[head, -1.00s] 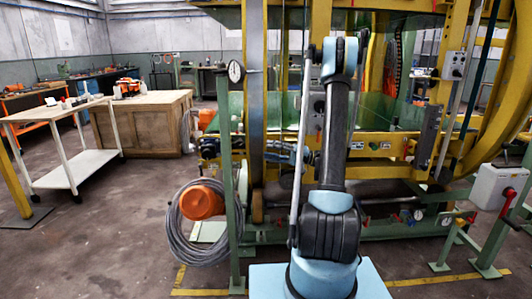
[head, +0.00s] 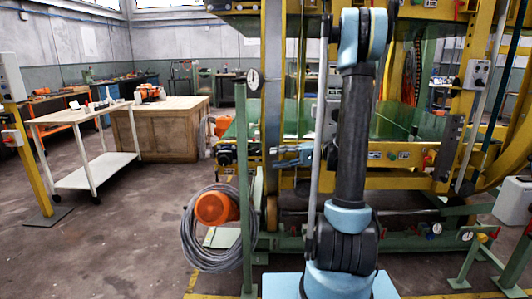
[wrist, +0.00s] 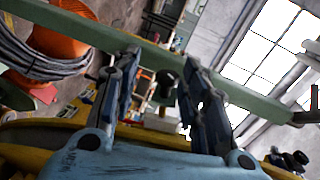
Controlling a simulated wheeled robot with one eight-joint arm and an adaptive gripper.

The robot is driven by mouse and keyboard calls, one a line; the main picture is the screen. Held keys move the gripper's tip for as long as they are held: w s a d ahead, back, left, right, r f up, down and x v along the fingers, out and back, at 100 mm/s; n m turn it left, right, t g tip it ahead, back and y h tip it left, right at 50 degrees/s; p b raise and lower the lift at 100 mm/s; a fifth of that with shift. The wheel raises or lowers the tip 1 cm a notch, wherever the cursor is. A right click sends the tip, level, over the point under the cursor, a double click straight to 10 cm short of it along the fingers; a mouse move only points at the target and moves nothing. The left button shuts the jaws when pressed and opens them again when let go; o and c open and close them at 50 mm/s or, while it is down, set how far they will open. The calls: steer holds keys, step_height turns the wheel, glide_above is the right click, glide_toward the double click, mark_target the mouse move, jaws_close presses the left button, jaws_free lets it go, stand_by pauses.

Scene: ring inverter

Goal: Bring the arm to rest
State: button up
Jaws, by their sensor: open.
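My arm stands folded upright in the head view, with its dark upper link vertical in front of the yellow and green machine (head: 410,182). My gripper (head: 277,154) sticks out to the left of this link, in front of the machine's lower part. In the wrist view the two dark fingers of my gripper (wrist: 158,66) are spread apart, with a clear gap between them. Nothing is held. A small dark knob-like thing (wrist: 168,80) shows in the gap, apart from the fingers as far as I can tell.
A green post (head: 244,200) with a round gauge (head: 253,79) stands left of my gripper. A coiled grey hose (head: 210,255) and an orange motor (head: 214,208) sit beside it. A white trolley (head: 95,171) and wooden cabinet (head: 165,132) stand left. Open floor lies front left.

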steer(key=s+d+f+m+h, duration=0.1)
steer(key=s+f+h, duration=0.2)
steer(key=s+h, duration=0.8)
steer(key=s+d+f+h, duration=0.2)
steer(key=s+d+f, duration=0.1)
steer(key=s+d, duration=0.3)
steer(key=s+d+f+t+h, duration=0.1)
steer(key=s+d+f+h, duration=0.2)
steer(key=s+d, duration=0.3)
steer(key=s, duration=0.5)
steer(key=shift+d+n, duration=0.3)
steer(key=shift+d, duration=0.05)
